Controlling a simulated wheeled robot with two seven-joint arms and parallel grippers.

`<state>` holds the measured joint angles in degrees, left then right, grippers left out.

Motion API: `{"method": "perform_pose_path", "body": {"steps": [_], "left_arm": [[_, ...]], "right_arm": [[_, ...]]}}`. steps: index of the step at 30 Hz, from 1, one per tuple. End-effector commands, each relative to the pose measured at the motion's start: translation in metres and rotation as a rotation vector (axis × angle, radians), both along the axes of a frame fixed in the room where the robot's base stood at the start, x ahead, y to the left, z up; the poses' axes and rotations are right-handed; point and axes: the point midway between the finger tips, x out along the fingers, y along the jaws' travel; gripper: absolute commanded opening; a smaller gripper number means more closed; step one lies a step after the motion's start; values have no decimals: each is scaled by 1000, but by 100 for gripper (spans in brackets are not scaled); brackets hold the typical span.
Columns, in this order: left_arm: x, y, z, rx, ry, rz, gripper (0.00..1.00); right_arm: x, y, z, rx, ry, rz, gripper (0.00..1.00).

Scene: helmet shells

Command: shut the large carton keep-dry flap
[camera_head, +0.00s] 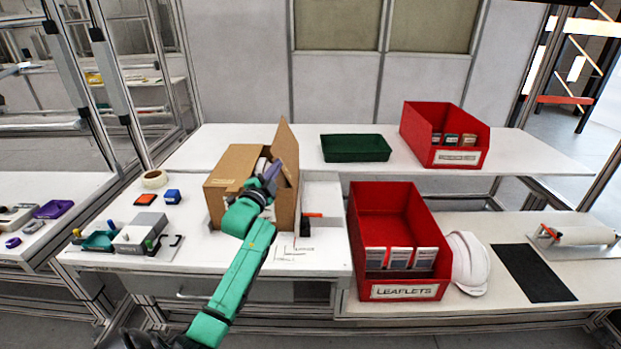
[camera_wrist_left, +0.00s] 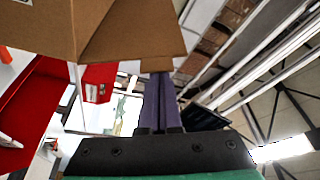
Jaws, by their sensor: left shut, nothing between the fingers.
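The large brown carton (camera_head: 284,212) stands on the white bench in the head view. One flap (camera_head: 287,146) stands up at its right side, and another flap (camera_head: 234,160) lies to the left. My left gripper (camera_head: 274,172) is shut and empty at the carton's top, in front of the raised flap. In the left wrist view the purple fingers of the left gripper (camera_wrist_left: 160,80) are together, with their tips at the lower edge of a brown carton panel (camera_wrist_left: 140,35). I cannot tell whether they touch it. My forearm hides part of the carton's front. My right gripper is not in view.
A red leaflets bin (camera_head: 400,290) and a white helmet shell (camera_head: 469,262) stand to the right. A green tray (camera_head: 356,148) and another red bin (camera_head: 430,115) are on the rear shelf. A tape roll (camera_head: 154,179) and grey device (camera_head: 140,232) lie left of the carton.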

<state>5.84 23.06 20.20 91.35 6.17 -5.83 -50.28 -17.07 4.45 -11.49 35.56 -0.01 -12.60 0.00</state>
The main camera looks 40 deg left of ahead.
Motion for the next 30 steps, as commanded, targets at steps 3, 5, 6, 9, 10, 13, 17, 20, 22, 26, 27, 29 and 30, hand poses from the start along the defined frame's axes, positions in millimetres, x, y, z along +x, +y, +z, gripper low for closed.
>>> {"method": "perform_pose_path", "body": {"steps": [3,5,6,9,10,13,17,20,22,26,27,29,30], "left_arm": [[-7,9,-11,-89,-65,1,0],[-10,13,-14,-134,-99,1,0],[-12,16,-16,-164,-122,0,0],[-17,22,-22,-240,-180,0,0],[-18,24,-24,-263,-197,0,0],[-23,30,-31,-338,-256,0,0],[-28,37,-41,-438,-330,0,0],[-31,41,-49,-514,-388,-1,0],[-33,44,-55,-567,-429,-1,0],[-36,48,-65,-658,-497,-1,0],[-37,49,-68,-683,-517,-1,0],[-38,50,-73,-720,-544,-1,0],[-38,51,-75,-742,-563,-2,0]], "right_arm": [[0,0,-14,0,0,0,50],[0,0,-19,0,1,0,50],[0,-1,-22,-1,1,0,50],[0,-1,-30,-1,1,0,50],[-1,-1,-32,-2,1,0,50],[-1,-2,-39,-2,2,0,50],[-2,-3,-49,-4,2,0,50],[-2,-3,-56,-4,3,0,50],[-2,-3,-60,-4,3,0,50],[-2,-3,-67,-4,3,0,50],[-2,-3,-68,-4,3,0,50],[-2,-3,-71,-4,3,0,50],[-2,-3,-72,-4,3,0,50]]}}
